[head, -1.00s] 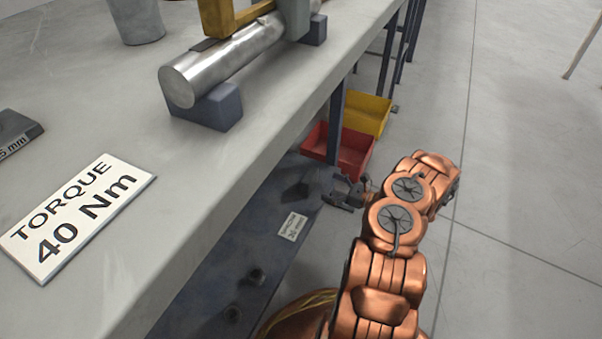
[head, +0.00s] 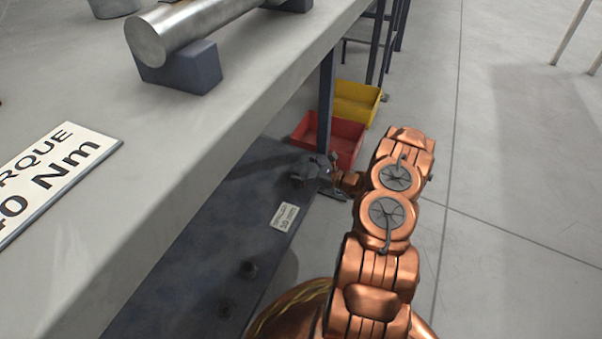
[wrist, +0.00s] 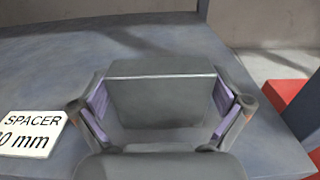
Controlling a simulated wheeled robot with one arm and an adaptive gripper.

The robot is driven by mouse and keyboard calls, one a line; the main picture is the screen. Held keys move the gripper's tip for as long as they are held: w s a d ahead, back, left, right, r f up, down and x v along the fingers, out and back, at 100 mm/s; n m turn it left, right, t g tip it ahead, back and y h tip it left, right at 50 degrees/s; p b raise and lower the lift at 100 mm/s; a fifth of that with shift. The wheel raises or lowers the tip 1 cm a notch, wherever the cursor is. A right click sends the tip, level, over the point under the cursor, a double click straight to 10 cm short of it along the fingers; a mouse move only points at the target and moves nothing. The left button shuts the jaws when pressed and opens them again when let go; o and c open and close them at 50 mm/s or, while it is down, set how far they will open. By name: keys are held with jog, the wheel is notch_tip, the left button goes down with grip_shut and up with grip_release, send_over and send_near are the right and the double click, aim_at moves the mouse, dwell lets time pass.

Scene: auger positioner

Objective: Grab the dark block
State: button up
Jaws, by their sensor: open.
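The dark block (wrist: 163,92) is a grey box on the blue-grey lower shelf (head: 190,255). In the wrist view it sits between the two fingers of my gripper (wrist: 163,108), with purple pads on its left and right sides. The fingers are open, and narrow gaps seem to show beside the block. In the head view my gripper (head: 320,172) is at the far part of the shelf, under the tabletop. There the block is hard to tell apart from the gripper.
A white spacer label (wrist: 30,134) lies left of the block. A red bin (head: 333,140) and a yellow bin (head: 357,102) stand beyond the shelf. The workbench top (head: 215,125) overhangs the shelf, and a table leg (head: 326,95) rises near the gripper.

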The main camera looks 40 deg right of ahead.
jog(key=c, duration=1.4)
jog(key=shift+c, duration=0.3)
jog(key=shift+r, duration=0.15)
